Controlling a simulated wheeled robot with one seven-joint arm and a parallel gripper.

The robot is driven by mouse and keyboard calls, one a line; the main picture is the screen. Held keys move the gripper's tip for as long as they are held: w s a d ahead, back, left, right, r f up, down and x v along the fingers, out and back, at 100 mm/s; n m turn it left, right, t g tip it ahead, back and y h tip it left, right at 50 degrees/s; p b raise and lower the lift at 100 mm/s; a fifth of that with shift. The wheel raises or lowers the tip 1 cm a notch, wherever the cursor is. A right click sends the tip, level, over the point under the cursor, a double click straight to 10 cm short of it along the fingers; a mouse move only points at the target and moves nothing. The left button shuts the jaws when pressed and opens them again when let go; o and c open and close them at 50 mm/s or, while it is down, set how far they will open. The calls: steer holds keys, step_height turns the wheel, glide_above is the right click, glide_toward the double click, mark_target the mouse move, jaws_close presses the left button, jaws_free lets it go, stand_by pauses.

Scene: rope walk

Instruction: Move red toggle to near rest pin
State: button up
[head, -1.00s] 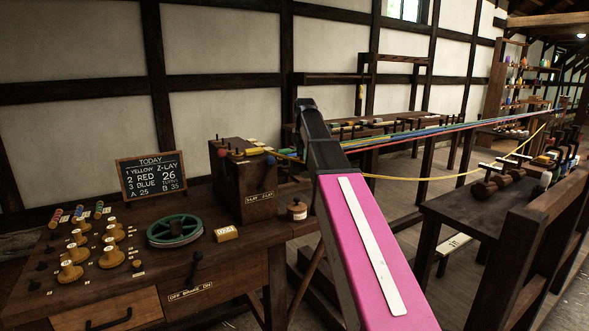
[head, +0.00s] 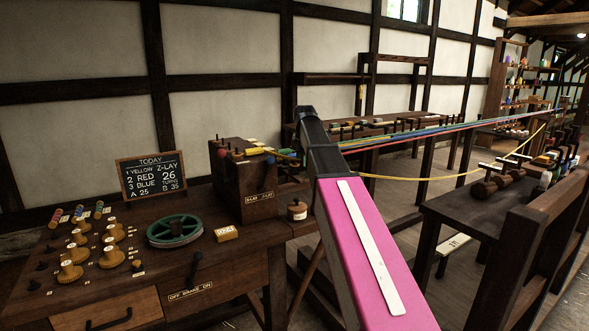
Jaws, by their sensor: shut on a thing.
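A small red knob-like piece (head: 222,153) shows at the left of the top of the dark wooden lay box (head: 243,205). I cannot tell whether it is the red toggle. A blue piece (head: 270,160) and a yellow piece (head: 254,151) sit on the box's right side, close to the strands. I cannot make out the near rest pin. My pink and black arm crosses the middle of the head view and covers part of the strands and the space behind it. My gripper does not show, so what it holds is hidden.
The left bench holds a green wheel (head: 174,231), several wooden bobbins, a lever (head: 195,268) and a chalkboard (head: 152,175). Taut coloured strands (head: 440,130) run to the far right, with a slack yellow rope (head: 420,178) below. A dark table (head: 470,212) stands right.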

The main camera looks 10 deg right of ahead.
stand_by(0.4)
steer(key=o, duration=0.9)
steer(key=shift+r, duration=3.95)
steer(key=shift+s, duration=0.15)
